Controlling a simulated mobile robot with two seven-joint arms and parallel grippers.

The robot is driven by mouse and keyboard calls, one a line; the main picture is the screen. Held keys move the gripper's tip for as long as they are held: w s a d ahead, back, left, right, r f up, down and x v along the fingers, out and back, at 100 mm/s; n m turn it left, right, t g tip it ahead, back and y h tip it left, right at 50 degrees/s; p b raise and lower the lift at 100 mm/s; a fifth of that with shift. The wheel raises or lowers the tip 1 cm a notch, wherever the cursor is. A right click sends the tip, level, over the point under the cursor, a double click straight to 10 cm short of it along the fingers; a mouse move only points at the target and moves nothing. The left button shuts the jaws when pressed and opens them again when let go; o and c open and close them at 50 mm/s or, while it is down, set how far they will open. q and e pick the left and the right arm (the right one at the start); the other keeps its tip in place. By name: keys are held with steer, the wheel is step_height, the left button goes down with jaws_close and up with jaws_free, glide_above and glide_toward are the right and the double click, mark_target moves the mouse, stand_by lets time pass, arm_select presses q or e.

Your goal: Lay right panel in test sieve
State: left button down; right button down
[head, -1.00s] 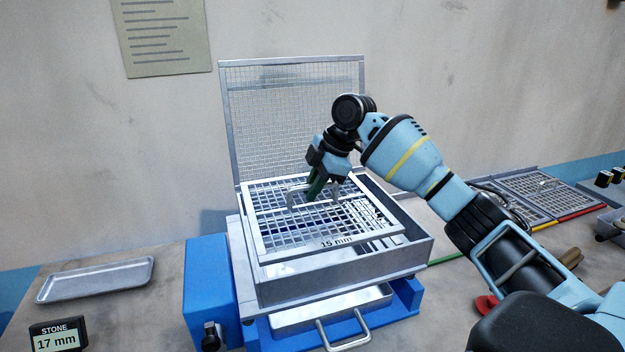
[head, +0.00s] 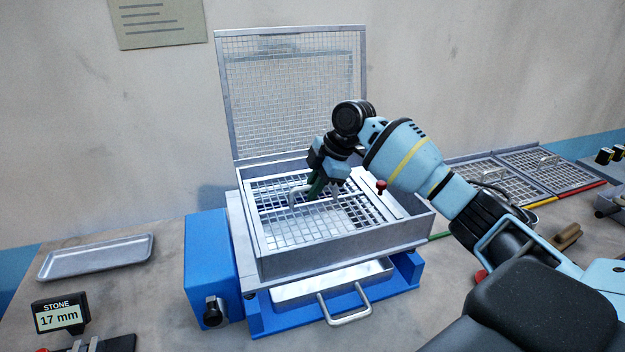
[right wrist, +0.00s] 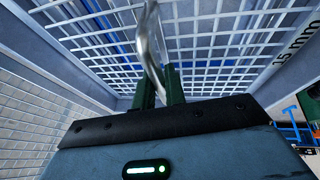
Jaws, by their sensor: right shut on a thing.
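The panel (head: 285,236) is a pale grid in a light frame with a bar handle (head: 293,198). It lies inside the grey-walled test sieve (head: 350,248), its frame below the box rim. Whether it rests flat on the bottom is hard to tell. My right gripper (head: 314,190) is shut on the handle, its green fingers reaching down into the box. The right wrist view shows the fingers (right wrist: 158,90) at the handle (right wrist: 150,45), the grid, and a "15 mm" mark on the panel frame. My left gripper is out of view.
The sieve's mesh lid (head: 290,95) stands open behind the box. A blue base (head: 207,265) with a pull-out tray (head: 335,282) is below. More panels (head: 515,185) lie at right. An empty tray (head: 95,258) and a "STONE 17 mm" display (head: 60,316) are at left.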

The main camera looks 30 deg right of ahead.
steer(key=shift+f, duration=1)
steer(key=c, duration=1.4)
jaws_free()
steer(key=shift+o, duration=0.2)
steer(key=shift+f, duration=0.25)
steer(key=v, duration=0.8)
